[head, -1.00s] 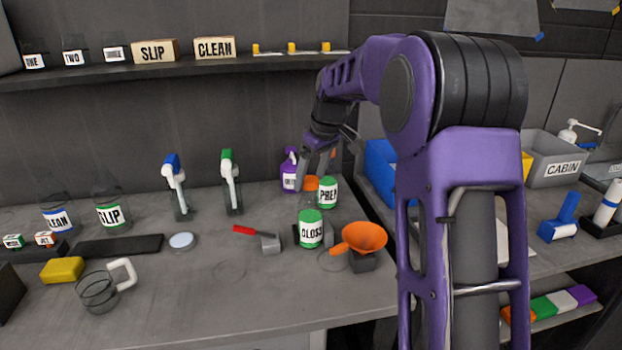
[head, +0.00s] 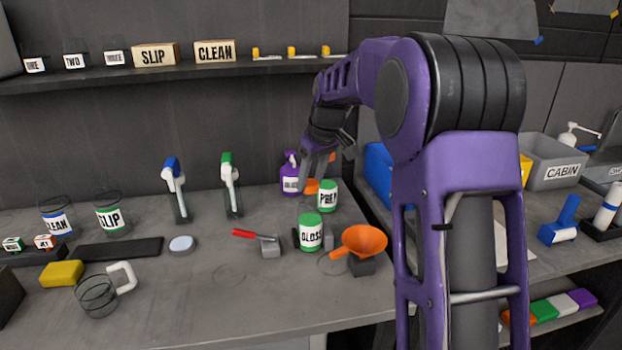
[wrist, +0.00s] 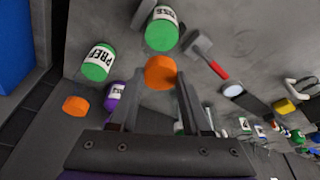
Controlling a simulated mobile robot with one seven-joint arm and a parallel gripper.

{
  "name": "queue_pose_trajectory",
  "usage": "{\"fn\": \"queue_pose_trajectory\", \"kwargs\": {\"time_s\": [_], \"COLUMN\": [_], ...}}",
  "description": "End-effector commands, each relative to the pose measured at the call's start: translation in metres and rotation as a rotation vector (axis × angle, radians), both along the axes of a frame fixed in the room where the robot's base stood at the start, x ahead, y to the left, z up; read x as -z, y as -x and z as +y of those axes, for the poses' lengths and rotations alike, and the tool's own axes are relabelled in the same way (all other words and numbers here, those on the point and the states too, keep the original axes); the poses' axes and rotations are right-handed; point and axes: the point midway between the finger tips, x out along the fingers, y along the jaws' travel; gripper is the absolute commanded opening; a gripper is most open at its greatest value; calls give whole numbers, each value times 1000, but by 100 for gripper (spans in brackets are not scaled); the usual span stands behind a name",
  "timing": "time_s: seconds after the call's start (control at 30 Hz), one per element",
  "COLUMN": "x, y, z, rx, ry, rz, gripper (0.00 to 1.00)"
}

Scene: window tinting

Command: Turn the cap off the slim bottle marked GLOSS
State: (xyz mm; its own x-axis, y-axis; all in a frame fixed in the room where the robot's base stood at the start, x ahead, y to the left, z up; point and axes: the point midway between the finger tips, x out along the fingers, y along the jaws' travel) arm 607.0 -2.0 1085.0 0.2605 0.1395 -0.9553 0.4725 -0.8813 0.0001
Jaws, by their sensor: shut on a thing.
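My gripper (head: 316,172) reaches down from above and is shut on the cap. The bottle's green part (wrist: 163,34) lies beyond the cap in the wrist view.
The green PREP bottle (head: 328,196) stands close behind on the right, with a purple bottle (head: 290,178) behind left. An orange funnel (head: 362,241) sits at front right. A red-handled tool (head: 262,240) lies to the left. The front bench is mostly clear.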

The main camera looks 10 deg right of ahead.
Motion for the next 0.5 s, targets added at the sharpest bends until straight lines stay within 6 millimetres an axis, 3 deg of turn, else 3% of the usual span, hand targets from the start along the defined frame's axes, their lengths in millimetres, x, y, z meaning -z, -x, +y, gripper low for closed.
{"fn": "queue_pose_trajectory", "kwargs": {"time_s": [0.23,0.5], "x": [-1,-3], "y": [0,0], "z": [-1,-1], "rx": [-46,-371], "ry": [0,-4], "rz": [3,2], "gripper": [0,0]}}
